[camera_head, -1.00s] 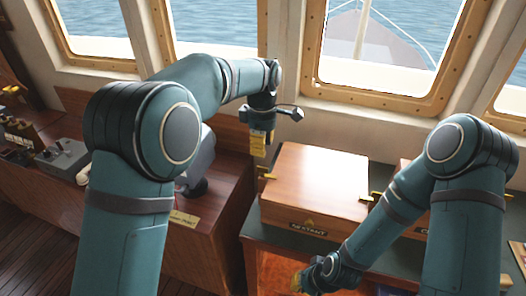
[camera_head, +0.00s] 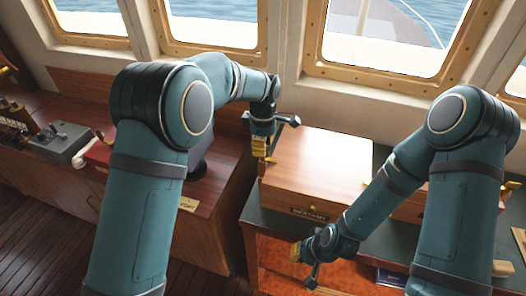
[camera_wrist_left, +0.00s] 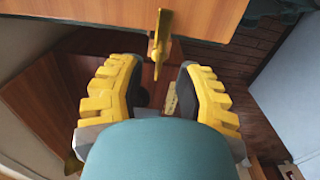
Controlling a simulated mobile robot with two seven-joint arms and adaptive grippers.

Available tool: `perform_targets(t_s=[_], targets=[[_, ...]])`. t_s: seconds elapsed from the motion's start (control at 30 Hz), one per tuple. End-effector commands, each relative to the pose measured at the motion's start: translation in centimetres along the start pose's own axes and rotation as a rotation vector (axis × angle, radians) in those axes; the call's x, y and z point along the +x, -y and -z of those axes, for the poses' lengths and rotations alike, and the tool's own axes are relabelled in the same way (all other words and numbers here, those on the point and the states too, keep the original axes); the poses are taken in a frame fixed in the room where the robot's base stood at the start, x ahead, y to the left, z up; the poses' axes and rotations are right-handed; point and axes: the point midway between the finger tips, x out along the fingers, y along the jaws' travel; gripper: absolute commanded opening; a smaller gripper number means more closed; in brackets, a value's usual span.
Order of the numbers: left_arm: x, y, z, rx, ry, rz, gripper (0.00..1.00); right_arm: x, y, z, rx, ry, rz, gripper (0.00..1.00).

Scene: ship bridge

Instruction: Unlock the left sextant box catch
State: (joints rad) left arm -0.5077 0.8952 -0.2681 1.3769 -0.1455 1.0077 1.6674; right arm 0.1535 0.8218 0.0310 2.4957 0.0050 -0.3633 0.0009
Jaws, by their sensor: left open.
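The sextant box (camera_head: 318,162) is a closed reddish-brown wooden box with a small nameplate on its front. The brass left catch (camera_wrist_left: 160,40) shows in the left wrist view as a yellow lever on the box's side (camera_wrist_left: 205,14), standing out between and beyond my fingertips. My left gripper (camera_head: 259,148) points down beside the box's left side, close to the catch. In the left wrist view the gripper (camera_wrist_left: 158,90) is open and empty, with its yellow-backed fingers apart. My right gripper (camera_head: 297,254) hangs low in front of the box, and its opening is unclear.
The box stands on a dark green counter top (camera_head: 270,222) below the windows. A wooden console (camera_head: 215,212) is close on the left, with a gap between it and the counter. Another wooden box (camera_head: 407,207) is partly hidden behind my right arm.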

Motion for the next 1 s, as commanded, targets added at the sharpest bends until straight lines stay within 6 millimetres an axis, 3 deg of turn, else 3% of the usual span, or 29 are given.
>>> perform_targets(t_s=[0.2, 0.57, 0.7, 1.0], targets=[[2.2, 0.0, 0.0, 0.0, 0.0, 0.0, 0.34, 0.0, 0.0, 0.0, 0.0, 0.0, 0.0, 0.0], [2.6, 0.0, 0.0, 0.0, 0.0, -0.001, 0.34, 0.0, 0.0, 0.0, 0.0, 0.0, 0.0, 0.0], [2.6, 0.0, 0.0, 0.0, 0.0, -0.001, 0.0, 0.0, 0.0, 0.0, 0.0, 0.0, 0.0, 0.0], [2.6, 0.0, 0.0, 0.007, 0.0, 0.0, 0.0, 0.0, 0.0, 0.0, 0.0, 0.0, 0.0, 0.0]])
